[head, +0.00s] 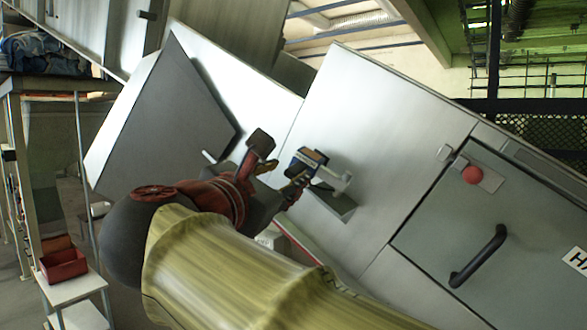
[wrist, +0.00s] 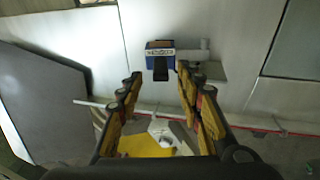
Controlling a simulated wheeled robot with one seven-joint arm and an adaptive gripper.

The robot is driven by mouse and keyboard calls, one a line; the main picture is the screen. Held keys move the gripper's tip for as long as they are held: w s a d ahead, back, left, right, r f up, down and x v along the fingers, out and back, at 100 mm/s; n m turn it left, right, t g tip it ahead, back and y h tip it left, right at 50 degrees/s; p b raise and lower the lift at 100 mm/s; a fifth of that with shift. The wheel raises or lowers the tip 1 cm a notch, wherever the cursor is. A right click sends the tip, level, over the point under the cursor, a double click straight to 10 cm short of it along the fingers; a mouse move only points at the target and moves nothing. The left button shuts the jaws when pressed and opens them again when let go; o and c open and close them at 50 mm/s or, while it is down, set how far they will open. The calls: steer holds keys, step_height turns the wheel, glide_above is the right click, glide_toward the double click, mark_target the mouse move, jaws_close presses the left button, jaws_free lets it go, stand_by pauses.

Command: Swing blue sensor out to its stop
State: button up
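The blue sensor (head: 309,156) is a small box with a white label band. It sits on a pale bracket (head: 338,182) at the front of the light grey machine. In the wrist view the blue sensor (wrist: 158,51) is just beyond the fingertips, near the middle, with a dark stub below it. My gripper (head: 280,158) is just left of the sensor in the head view. Whether a finger touches the sensor I cannot tell.
A grey cabinet door (head: 500,222) with a black handle (head: 479,256) and a red button (head: 473,174) is at right. A dark grey panel (head: 170,120) stands at left. A small white table (head: 75,287) with a red bin (head: 64,264) is at lower left.

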mark_target(290, 173)
steer(key=p+x, duration=0.1)
steer(key=x, duration=0.4)
steer(key=shift+w+d, duration=0.3)
steer(key=shift+w, duration=0.15)
steer(key=shift+a, duration=0.1)
steer(key=shift+c, duration=0.6)
jaws_close()
